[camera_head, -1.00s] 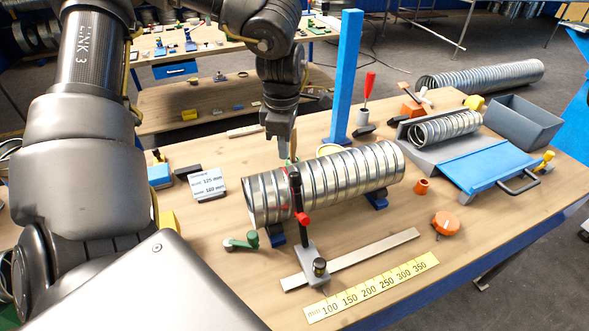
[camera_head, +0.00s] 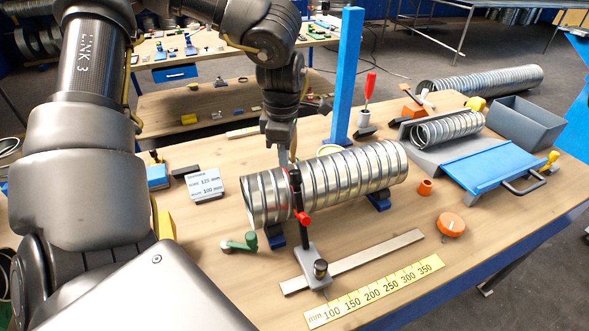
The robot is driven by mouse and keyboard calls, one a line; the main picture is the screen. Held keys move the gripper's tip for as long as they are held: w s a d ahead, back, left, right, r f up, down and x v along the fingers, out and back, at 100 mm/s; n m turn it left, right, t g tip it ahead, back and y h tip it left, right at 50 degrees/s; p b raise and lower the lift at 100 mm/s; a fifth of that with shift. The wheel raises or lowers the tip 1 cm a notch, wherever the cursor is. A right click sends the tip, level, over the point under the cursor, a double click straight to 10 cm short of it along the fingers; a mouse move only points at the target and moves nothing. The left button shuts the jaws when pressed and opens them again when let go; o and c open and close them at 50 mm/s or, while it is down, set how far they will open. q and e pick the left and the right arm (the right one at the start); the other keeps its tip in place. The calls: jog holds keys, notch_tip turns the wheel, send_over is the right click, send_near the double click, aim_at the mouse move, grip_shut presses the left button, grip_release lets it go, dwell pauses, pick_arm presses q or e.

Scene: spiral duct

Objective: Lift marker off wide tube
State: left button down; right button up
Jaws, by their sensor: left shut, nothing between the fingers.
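The wide silver spiral tube (camera_head: 345,183) lies on two blue supports on the wooden table. My left gripper (camera_head: 283,158) points down just behind the tube's upper edge, close to the top of the black piece. It is shut and seems empty. The tube hides part of what lies behind it, and contact is unclear. My right gripper is not in view.
A blue post (camera_head: 345,75) rises behind the tube. A narrower spiral tube (camera_head: 446,127) lies in a grey holder at the right, by a blue plate (camera_head: 487,167). A yellow scale (camera_head: 375,291), a metal strip (camera_head: 375,252) and an orange knob (camera_head: 451,224) lie in front.

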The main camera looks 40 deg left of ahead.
aim_at(295, 175)
pick_arm(q)
jog(key=shift+s+d, duration=0.1)
jog(key=shift+d, duration=0.05)
